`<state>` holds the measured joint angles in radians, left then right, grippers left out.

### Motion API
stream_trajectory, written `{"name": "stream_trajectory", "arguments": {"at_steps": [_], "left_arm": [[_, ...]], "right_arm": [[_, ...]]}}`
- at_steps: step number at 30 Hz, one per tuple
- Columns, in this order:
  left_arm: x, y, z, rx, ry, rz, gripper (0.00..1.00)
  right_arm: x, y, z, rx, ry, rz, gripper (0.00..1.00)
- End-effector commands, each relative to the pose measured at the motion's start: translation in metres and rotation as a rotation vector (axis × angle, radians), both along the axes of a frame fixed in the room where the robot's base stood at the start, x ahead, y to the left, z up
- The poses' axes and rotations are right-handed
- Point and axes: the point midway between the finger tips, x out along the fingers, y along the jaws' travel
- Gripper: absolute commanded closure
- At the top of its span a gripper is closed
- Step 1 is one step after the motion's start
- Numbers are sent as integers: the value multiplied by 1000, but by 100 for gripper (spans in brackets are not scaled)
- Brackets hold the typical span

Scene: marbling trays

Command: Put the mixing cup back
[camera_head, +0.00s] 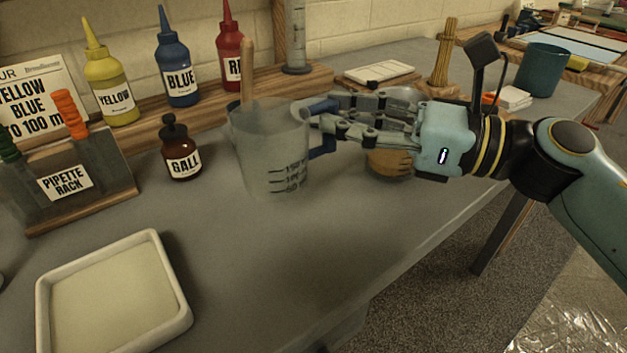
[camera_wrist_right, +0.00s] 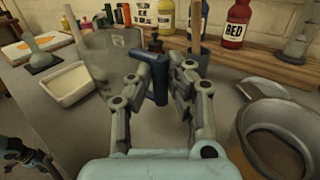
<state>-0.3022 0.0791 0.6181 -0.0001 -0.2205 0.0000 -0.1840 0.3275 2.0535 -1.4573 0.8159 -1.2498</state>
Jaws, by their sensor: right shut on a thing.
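The mixing cup (camera_head: 268,150) is a translucent jug with dark volume marks and a blue handle. It stands upright at the middle of the grey table in the head view; I cannot tell whether its base touches the table. A wooden stick (camera_head: 248,70) rises at its rim. My right gripper (camera_head: 322,124) is shut on the blue handle from the right. In the right wrist view the handle (camera_wrist_right: 158,80) sits between my fingers (camera_wrist_right: 160,78), with part of the clear cup (camera_wrist_right: 112,55) beyond. A dark mechanical part at that view's lower left may be my left gripper (camera_wrist_right: 22,155).
A brown GALL bottle (camera_head: 181,150) stands left of the cup, and the pipette rack (camera_head: 105,185) farther left. A pale tray (camera_head: 178,322) lies at front left. Colour bottles stand on a wooden shelf (camera_head: 215,108). A bowl (camera_wrist_right: 240,120) is close right of my gripper. Table in front of the cup is clear.

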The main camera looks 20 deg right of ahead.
Motion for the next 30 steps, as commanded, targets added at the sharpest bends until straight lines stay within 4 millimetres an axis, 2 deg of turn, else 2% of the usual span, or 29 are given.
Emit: {"name": "stream_trajectory", "arguments": {"at_steps": [1,3,8,13,26,27,30], "left_arm": [[0,0,-3,0,1,0,60],[0,0,-5,0,1,0,60],[0,0,-7,0,0,0,60],[0,0,-12,0,-1,0,60],[0,0,-16,1,0,-1,60],[0,1,-17,1,0,-1,60],[0,1,-15,1,0,0,60]], "right_arm": [[0,0,-12,2,4,0,100],[0,0,-23,2,4,1,100],[0,0,-39,2,2,1,100],[0,0,-64,1,3,2,100],[0,0,-71,0,0,3,100],[0,0,-72,0,0,3,83],[0,0,-71,-1,-1,3,70]]}}
